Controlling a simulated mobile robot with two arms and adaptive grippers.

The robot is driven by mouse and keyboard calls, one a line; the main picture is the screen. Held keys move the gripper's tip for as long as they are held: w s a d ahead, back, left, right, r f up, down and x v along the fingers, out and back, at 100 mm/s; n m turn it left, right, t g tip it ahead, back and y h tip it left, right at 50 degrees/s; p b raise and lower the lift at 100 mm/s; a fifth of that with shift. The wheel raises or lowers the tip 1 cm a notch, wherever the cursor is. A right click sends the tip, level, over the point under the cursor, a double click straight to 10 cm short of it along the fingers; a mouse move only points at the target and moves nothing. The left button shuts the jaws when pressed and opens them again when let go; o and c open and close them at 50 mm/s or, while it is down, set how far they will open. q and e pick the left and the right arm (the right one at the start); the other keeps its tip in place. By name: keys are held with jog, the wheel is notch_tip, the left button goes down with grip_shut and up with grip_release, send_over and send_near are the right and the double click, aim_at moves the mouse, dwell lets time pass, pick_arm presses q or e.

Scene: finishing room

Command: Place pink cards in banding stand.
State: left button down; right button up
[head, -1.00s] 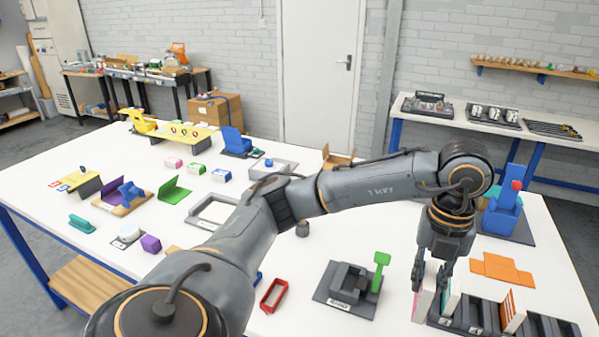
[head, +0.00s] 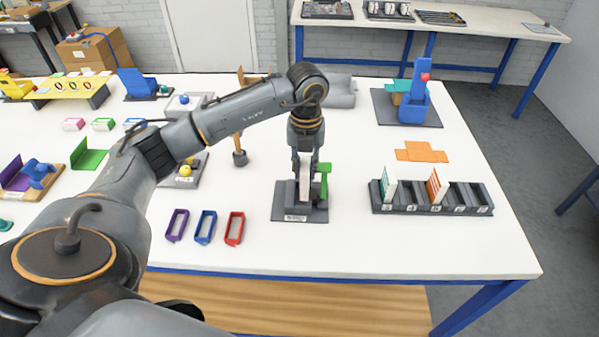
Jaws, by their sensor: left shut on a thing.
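The dark grey banding stand (head: 282,213) with its green lever (head: 325,183) is on the white table, in the middle of the head view. My left gripper (head: 305,172) points down over it, shut on the pink cards (head: 305,185), whose pale face shows between the fingers. The cards are upright at the stand's slot; I cannot tell whether they touch its bottom. A dark card rack (head: 410,208) to the right holds teal-edged cards (head: 389,185) and orange-edged cards (head: 436,187); its other slots look empty. My right gripper is out of view.
An orange flat piece (head: 421,152) lies behind the rack, with a blue press (head: 413,100) farther back. The table's front right is clear.

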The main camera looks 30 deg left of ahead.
pick_arm(q)
jog(key=shift+w+a+f, duration=0.25)
jog(key=shift+a+f, duration=0.2)
jog(key=shift+f, duration=0.2)
jog(key=shift+a+f+p, duration=0.2)
jog(key=shift+f+p, duration=0.1)
jog(key=f, duration=0.1)
jog(key=f+p, duration=0.2)
jog(key=shift+w+a, duration=0.1)
jog(key=shift+a, duration=0.15)
jog(key=shift+f, duration=0.5)
jog(key=c, duration=1.2)
grip_release()
jog(key=shift+r, duration=0.1)
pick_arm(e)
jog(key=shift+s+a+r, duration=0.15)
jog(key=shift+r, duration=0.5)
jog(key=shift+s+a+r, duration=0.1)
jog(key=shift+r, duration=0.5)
